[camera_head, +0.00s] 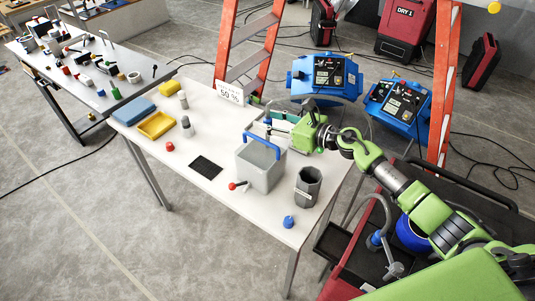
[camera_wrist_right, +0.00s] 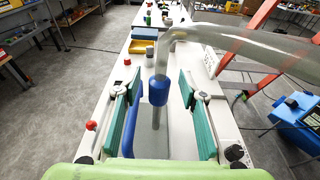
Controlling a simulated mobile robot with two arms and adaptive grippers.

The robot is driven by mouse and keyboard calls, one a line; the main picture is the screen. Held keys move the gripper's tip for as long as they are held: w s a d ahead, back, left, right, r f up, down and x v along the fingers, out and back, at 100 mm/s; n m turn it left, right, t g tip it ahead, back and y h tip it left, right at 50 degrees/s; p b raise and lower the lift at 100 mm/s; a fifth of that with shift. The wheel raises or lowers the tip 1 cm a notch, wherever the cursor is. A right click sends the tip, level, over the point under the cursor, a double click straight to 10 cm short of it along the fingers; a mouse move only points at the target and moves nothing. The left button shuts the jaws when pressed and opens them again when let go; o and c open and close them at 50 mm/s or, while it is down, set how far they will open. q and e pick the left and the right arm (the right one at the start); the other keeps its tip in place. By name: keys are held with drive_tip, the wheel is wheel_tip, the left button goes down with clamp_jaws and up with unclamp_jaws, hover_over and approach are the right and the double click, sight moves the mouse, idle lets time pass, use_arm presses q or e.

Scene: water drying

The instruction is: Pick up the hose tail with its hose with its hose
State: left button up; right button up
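The hose tail shows in the right wrist view as a blue collar (camera_wrist_right: 158,90) on a grey tube. A clear hose (camera_wrist_right: 235,40) bends from its top toward the right edge. My right gripper (camera_wrist_right: 156,100) is open; its two green finger pads stand on either side of the collar, with a gap on both sides. In the head view my right gripper (camera_head: 276,126) is above the table, just behind the grey bucket (camera_head: 258,171) with the blue handle (camera_head: 262,143). The hose tail is hard to make out there. My left gripper is not in view.
On the white table (camera_head: 226,204) stand a dark grey cup (camera_head: 307,187), a blue cap (camera_head: 288,222), a black mat (camera_head: 206,167) and a yellow tray (camera_head: 156,125). An orange ladder (camera_head: 245,50) and blue machines (camera_head: 325,76) stand behind.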

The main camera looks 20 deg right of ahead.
drive_tip(key=shift+w+a, duration=0.15)
drive_tip(key=shift+a, duration=0.05)
clamp_jaws()
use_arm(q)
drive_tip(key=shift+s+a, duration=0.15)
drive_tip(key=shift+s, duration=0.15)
use_arm(e)
drive_tip(key=shift+r, duration=0.1)
